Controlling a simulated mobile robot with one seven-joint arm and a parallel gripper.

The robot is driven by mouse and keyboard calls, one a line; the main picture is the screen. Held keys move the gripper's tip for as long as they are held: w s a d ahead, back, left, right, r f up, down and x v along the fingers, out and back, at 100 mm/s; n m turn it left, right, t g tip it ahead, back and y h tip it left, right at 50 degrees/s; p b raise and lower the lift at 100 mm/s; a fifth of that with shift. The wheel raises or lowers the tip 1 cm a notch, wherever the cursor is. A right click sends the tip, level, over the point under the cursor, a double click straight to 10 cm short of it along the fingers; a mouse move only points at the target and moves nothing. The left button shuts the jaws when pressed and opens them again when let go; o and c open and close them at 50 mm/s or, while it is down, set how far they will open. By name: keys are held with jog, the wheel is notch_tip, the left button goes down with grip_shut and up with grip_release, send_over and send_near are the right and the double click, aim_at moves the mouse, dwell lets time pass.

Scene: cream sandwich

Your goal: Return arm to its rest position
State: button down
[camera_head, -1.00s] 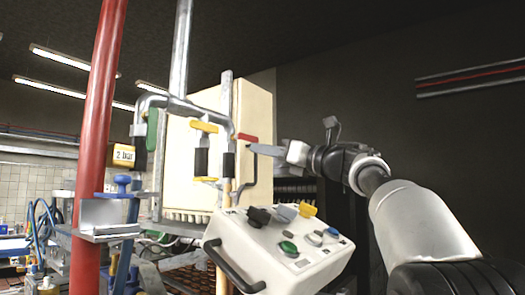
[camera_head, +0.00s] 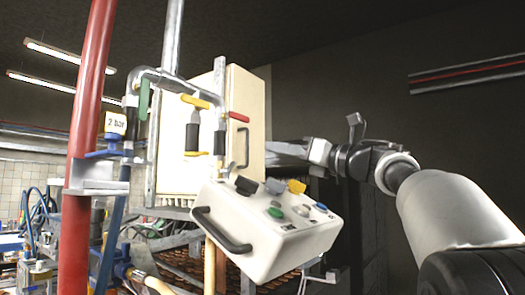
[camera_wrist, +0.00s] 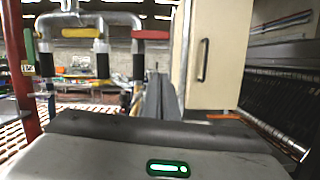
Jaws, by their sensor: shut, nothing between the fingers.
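My gripper (camera_head: 282,152) is in the middle right of the head view, at the end of my arm, which reaches in from the right. The gripper is shut and empty. In the head view it is above and behind the white control box (camera_head: 270,232) with coloured knobs. I cannot tell whether the fingertips touch the cabinet, but the wrist view shows it to their right.
A red post (camera_head: 88,140) stands at the left. Pipes with a green, a yellow and a red valve handle (camera_head: 238,117) run in front of the cabinet. A dark rack (camera_head: 330,215) stands behind the control box.

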jog(key=s+d+r+m+t+h, duration=0.25)
jog(key=d+m+t+h, duration=0.6)
jog(key=m, duration=0.85)
jog(key=s+d+f+m+g+h, duration=0.1)
jog(key=s+d+f+m+h, duration=0.15)
jog(key=f+m, duration=0.35)
jog(key=s+d+f+m+g+h, duration=0.1)
jog(key=d+f+m+g+h, duration=0.1)
jog(key=f+m+h, duration=0.25)
jog(key=s+d+f+m+g+h, duration=0.1)
jog(key=s+d+f+m+h, duration=0.15)
jog(key=f+m, duration=0.35)
jog(key=s+a+f+m+g+y, duration=0.1)
jog(key=s+a+f+m+g, duration=0.25)
jog(key=s+f, duration=0.6)
jog(key=s+a+f+m+g, duration=0.2)
jog(key=s+f+m+g, duration=0.3)
jog(key=f, duration=0.8)
jog(key=s+a+f+m+g+y, duration=0.1)
jog(key=s+a+f+m+g, duration=0.15)
jog(key=s+f, duration=0.8)
notch_tip(320, 180, up, 12)
jog(key=g+p, duration=0.1)
jog(key=p, duration=1.3)
jog(key=shift+a+r+p, duration=0.15)
jog(key=shift+a+p, duration=0.15)
jog(key=shift+a, duration=0.15)
